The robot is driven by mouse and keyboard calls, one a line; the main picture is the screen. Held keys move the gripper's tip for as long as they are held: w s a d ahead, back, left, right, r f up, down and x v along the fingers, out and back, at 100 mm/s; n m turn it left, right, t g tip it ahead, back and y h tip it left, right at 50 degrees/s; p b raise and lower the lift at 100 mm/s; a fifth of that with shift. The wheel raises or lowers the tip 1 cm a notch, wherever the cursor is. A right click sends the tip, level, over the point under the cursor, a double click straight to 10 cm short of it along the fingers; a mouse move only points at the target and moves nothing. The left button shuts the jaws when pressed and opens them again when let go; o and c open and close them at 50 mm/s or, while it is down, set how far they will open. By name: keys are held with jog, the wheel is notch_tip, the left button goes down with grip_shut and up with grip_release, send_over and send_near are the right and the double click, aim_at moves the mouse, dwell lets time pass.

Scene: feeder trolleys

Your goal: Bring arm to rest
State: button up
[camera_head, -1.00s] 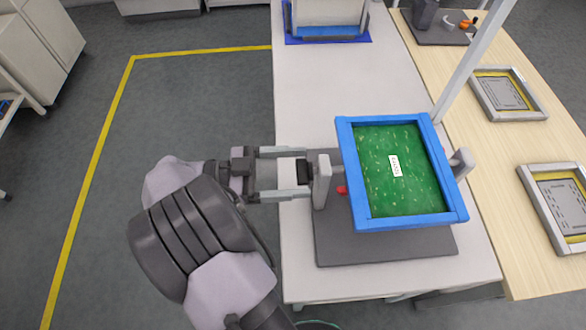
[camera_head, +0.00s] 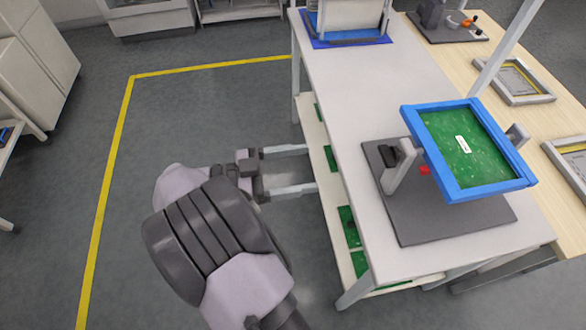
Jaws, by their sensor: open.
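My gripper (camera_head: 312,168) is open and empty, its two fingers pointing right beside the left edge of the white table. It is clear of the fixture. My arm (camera_head: 215,230) is bent at the bottom left of the middle. On the table stands a grey fixture (camera_head: 415,235) that holds a blue frame (camera_head: 440,165) with a green circuit board (camera_head: 482,158) in it. The frame is tilted. A black handle (camera_head: 396,155) sits on the fixture's left post, apart from my fingers.
A white table (camera_head: 365,90) has a lower shelf (camera_head: 318,140) with green boards on it, close to my fingertips. A wooden bench (camera_head: 500,85) with framed trays stands at the right. Open grey floor (camera_head: 190,130) with a yellow line (camera_head: 118,135) lies to the left.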

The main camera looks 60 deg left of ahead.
jog(key=shift+w, duration=0.15)
jog(key=w+d+r+g+h, duration=0.1)
jog(key=w+d+r+g, duration=0.5)
jog(key=d, duration=0.5)
jog(key=w+d+r+g+h, duration=0.2)
jog(key=w+d+r+g, duration=0.15)
jog(key=w+d, duration=0.6)
jog(key=s+d+r+y, duration=0.1)
jog(key=s+d+y, duration=0.2)
jog(key=d, duration=0.4)
jog(key=s+d+g+y, duration=0.1)
jog(key=s+d+y, duration=0.2)
jog(key=d+y, duration=0.2)
jog(key=s+d+r+y, duration=0.1)
jog(key=s+d+y, duration=0.3)
jog(key=d, duration=0.5)
jog(key=shift+r, duration=0.35)
jog(key=shift+d, duration=0.1)
